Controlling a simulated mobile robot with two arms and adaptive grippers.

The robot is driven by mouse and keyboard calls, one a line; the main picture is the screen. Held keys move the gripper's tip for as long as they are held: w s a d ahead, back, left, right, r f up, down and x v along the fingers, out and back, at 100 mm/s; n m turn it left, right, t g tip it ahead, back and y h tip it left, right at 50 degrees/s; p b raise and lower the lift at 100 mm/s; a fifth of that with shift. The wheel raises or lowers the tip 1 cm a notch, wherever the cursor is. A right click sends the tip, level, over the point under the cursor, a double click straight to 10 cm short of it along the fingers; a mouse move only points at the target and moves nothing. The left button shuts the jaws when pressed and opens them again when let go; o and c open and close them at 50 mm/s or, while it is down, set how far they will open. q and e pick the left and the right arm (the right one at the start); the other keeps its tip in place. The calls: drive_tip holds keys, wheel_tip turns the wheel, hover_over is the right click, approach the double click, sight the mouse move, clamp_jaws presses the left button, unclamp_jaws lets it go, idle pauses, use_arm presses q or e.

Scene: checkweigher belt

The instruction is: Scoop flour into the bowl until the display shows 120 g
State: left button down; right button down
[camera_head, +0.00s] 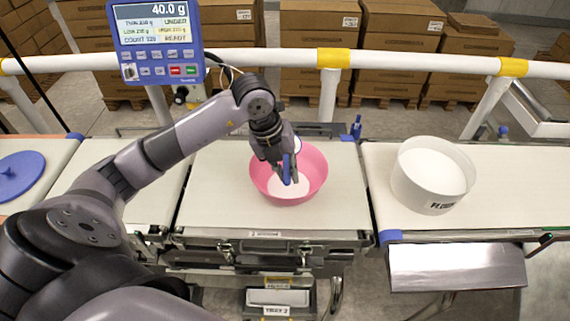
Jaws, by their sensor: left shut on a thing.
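A pink bowl (317,184) stands on the middle weighing belt, with white flour (288,187) in its bottom. My left gripper (287,171) is over the bowl, shut on a blue handle (287,166), which looks like the scoop's. The scoop's head is hard to make out behind the gripper, so I cannot tell whether it holds flour. A white flour tub (420,196) stands on the right belt, open and filled with white flour. The display (154,25) at the top left reads 40.0 g and shows UNDER and READY. My right gripper is not in view.
A blue round lid (20,175) lies on the far left belt. A white rail (270,57) with yellow bands runs behind the belts, with stacked boxes beyond. A metal plate (456,266) is at the front right. The belt (345,195) right of the bowl is clear.

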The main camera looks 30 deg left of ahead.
use_arm(q)
drive_tip(key=f+t+y+b, duration=0.1)
drive_tip(key=y, duration=0.2)
drive_tip(key=a+f+t+y+b, duration=0.1)
drive_tip(key=f+y+b, duration=0.1)
drive_tip(key=y, duration=0.1)
drive_tip(key=f+m+t+y+b, duration=0.1)
drive_tip(key=f+y+b, duration=0.1)
drive_tip(key=shift+w+a+y, duration=0.35)
drive_tip(key=shift+a+y, duration=0.05)
drive_tip(key=shift+d, duration=0.1)
idle(0.7)
